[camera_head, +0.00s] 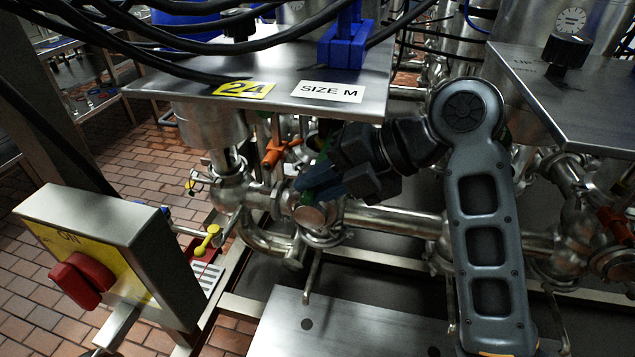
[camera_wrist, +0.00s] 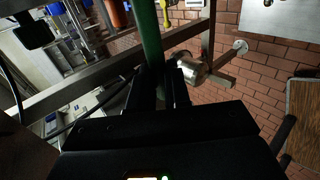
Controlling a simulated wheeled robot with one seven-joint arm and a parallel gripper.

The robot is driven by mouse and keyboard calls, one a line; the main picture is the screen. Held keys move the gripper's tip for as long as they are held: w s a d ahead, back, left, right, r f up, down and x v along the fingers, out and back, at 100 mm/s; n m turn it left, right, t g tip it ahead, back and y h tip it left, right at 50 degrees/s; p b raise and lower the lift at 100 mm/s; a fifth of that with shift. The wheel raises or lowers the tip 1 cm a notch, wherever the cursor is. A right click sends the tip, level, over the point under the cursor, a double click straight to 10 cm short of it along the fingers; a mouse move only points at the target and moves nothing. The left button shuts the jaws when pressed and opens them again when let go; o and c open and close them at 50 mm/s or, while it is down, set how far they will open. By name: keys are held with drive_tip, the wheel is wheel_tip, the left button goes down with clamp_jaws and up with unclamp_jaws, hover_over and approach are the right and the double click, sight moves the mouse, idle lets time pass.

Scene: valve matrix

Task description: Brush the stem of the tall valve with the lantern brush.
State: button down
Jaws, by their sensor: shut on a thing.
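In the head view my gripper (camera_head: 312,183) is in front of the steel pipework, below the SIZE M plate. Its dark fingers are shut on a green rod (camera_head: 318,194), apparently the handle of the lantern brush. In the wrist view the green rod (camera_wrist: 152,48) runs up from between my gripper's fingers (camera_wrist: 161,85). Its bristle end cannot be made out in either view. A steel valve body (camera_head: 228,185) with a stem stands left of my gripper, under the plate. I cannot tell whether it is the tall valve. No brush contact with a stem is visible.
The steel plate (camera_head: 290,68) marked 24 and SIZE M overhangs the pipes, with black hoses above it. An orange handle (camera_head: 274,152) stands close to my gripper. A switch box (camera_head: 105,250) with a red knob is at left. A horizontal pipe (camera_head: 395,222) runs behind my arm.

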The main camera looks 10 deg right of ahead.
drive_tip(key=shift+s+a, duration=0.1)
idle(0.3)
drive_tip(key=shift+s+a+r, duration=0.2)
drive_tip(key=shift+s+r, duration=0.05)
drive_tip(key=shift+s, duration=0.35)
drive_tip(key=shift+w+d+r, duration=0.2)
drive_tip(key=shift+w+d, duration=0.05)
drive_tip(key=shift+w, duration=0.45)
drive_tip(key=shift+s, duration=0.1)
